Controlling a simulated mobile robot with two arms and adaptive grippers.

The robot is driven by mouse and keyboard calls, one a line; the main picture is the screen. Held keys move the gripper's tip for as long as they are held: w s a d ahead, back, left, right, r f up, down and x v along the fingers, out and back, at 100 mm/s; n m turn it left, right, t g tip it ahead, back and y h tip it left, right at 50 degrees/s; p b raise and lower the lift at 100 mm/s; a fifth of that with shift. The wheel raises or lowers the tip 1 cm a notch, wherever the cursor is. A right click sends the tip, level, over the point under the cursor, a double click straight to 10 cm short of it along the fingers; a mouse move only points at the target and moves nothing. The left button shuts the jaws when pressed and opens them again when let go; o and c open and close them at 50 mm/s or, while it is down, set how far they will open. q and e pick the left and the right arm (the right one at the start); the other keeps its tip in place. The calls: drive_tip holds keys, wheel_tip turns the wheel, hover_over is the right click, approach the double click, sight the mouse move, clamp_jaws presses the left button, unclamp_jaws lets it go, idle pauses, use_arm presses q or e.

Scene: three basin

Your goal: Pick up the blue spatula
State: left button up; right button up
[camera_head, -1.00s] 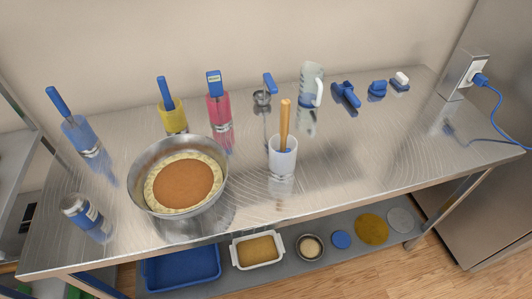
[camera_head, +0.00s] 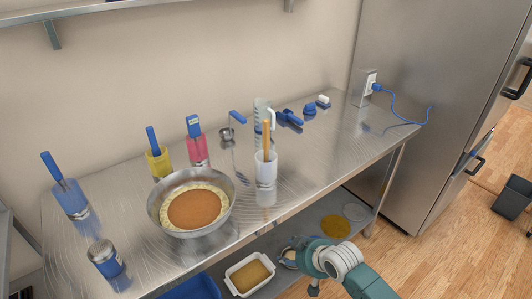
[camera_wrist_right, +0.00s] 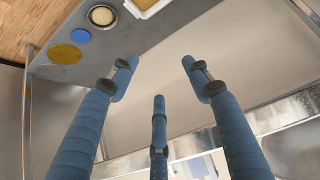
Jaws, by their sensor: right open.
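A white cup (camera_head: 265,172) stands on the metal table and holds a utensil with an upright wooden handle (camera_head: 266,138); its lower end is hidden in the cup. Blue-handled utensils stand in a blue container (camera_head: 72,203), a yellow one (camera_head: 159,166) and a red one (camera_head: 198,151). I cannot tell which utensil is the blue spatula. My right gripper (camera_head: 290,252) is low in front of the table, near the lower shelf, away from these utensils. In the right wrist view its fingers (camera_wrist_right: 158,75) are spread, with nothing between them.
A metal bowl with a pie (camera_head: 232,207) stands left of the cup. A blue-labelled jar (camera_head: 107,263) is at the front left. The lower shelf holds a white dish (camera_head: 232,285) and round items.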

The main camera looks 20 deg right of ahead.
drive_tip(key=shift+n+t+y, duration=0.7)
drive_tip(key=w+a+r, duration=0.1)
drive_tip(key=r, duration=0.3)
drive_tip(key=w+a+r, duration=0.1)
drive_tip(key=r, duration=0.4)
drive_tip(key=w+a+r, duration=0.1)
drive_tip(key=r, duration=0.3)
drive_tip(key=shift+r, duration=0.35)
drive_tip(key=t+y, duration=0.1)
drive_tip(key=t, duration=0.3)
approach(269, 127)
drive_tip(key=p+x, duration=0.4)
drive_tip(key=x, duration=0.6)
drive_tip(key=shift+w+f+p, duration=0.1)
drive_tip(key=shift+w+p, duration=0.2)
drive_tip(key=shift+p, duration=0.05)
drive_tip(key=shift+w+a+f, duration=0.1)
drive_tip(key=shift+w+f, duration=0.15)
use_arm(q)
drive_tip(key=r, duration=0.1)
drive_tip(key=s+r, duration=0.1)
drive_tip(key=r, duration=0.1)
drive_tip(key=a+r, duration=0.1)
drive_tip(key=shift+s+a+r, duration=0.1)
drive_tip(key=shift+s+r, duration=0.2)
use_arm(e)
drive_tip(key=shift+s, duration=0.1)
drive_tip(key=shift+c, duration=0.5)
